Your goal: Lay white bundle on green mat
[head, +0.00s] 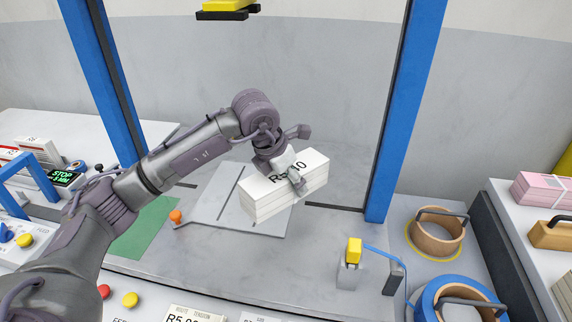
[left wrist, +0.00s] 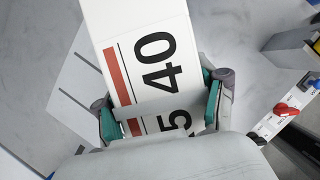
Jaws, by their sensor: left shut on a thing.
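The white bundle (head: 265,200) is a thick stack of white paper with a printed label. My left gripper (head: 293,178) is shut on it and seems to hold it above the grey plate on the work surface. In the left wrist view the bundle (left wrist: 130,30) shows a red bar and black digits, with the left gripper's fingers (left wrist: 160,108) on both its sides. The green mat (head: 146,228) lies flat to the left of the plate, partly hidden behind my left arm. My right gripper is not in view.
A blue frame stands around the work area, with a left post (head: 105,75) and a right post (head: 403,110). A yellow-topped device (head: 354,250) and tape rolls (head: 436,232) are at the right. A small orange knob (head: 176,216) sits between mat and plate.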

